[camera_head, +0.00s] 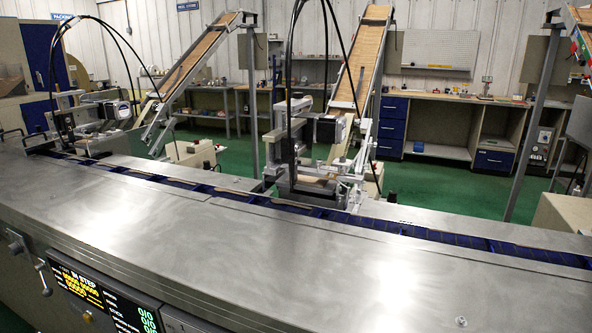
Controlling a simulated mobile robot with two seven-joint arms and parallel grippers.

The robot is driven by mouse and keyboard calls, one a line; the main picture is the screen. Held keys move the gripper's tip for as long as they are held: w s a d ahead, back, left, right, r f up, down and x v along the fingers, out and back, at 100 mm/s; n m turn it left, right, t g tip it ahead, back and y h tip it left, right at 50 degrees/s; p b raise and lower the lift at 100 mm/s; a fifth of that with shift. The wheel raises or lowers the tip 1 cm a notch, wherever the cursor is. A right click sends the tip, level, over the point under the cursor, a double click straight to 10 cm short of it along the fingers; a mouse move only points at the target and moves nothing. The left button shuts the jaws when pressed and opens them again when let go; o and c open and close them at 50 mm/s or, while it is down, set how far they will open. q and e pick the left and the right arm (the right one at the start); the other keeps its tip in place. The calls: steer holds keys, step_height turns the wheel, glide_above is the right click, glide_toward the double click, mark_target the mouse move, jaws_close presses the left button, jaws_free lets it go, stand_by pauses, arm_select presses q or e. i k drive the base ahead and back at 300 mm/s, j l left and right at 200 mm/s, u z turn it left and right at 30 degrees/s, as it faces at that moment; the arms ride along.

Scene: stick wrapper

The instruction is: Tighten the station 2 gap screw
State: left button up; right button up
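A feeding station (310,165) stands in the middle, at the far edge of the long steel machine. It has metal brackets, a dark box and black hoses looping above it. A similar station (92,128) stands farther left. I see no number on either, so I cannot tell which is station 2. A gap screw is too small to make out on either one. Neither of my grippers shows in the head view.
The steel machine top (220,240) is wide and bare in front of me. A blue conveyor channel (440,236) runs along its far side. A lit display panel (100,300) and a lever (43,278) are on the near front. Inclined feed chutes (362,60) rise behind the stations.

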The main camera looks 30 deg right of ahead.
mark_target(342, 170)
steer(key=z, duration=1.45)
